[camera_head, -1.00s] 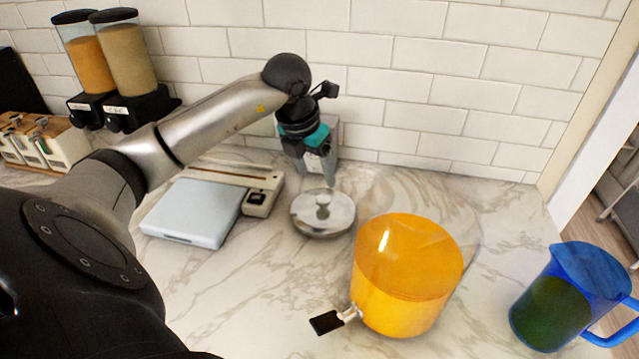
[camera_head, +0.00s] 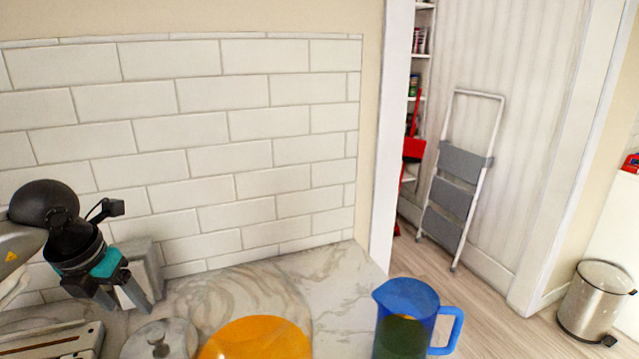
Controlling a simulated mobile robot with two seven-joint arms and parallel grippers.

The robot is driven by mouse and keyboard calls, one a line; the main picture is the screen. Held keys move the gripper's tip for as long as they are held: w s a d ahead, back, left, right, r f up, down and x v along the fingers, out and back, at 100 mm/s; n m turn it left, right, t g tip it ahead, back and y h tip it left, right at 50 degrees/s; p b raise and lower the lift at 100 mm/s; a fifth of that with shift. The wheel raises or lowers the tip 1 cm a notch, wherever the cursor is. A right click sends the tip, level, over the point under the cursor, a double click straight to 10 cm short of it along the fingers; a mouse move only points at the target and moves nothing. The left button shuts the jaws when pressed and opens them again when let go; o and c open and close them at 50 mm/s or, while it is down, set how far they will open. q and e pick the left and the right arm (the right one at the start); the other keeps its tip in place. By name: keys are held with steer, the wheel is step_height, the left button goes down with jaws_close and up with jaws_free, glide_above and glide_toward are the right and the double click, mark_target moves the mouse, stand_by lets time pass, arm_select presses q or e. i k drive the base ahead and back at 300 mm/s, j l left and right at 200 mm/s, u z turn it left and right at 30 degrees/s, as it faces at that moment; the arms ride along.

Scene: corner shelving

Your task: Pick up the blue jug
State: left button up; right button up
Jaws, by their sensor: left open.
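The blue jug (camera_head: 405,311) stands upright at the right end of the marble counter, its lower part cut off by the bottom edge of the head view. It is see-through, with a dark green content inside and its handle pointing right. My left gripper (camera_head: 124,301) is at the lower left, pointing down above the counter near the wall, open and empty. It is well to the left of the jug, with the orange container between them. My right gripper is not in view.
An orange container (camera_head: 256,340) and a metal lid (camera_head: 158,342) stand left of the jug. A scale (camera_head: 75,341) is at the lower left. The counter behind the jug is bare. Beyond are a doorway, a step ladder (camera_head: 457,190) and a metal bin (camera_head: 595,302).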

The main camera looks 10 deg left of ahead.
mark_target(409, 309)
steer(key=k, duration=1.45)
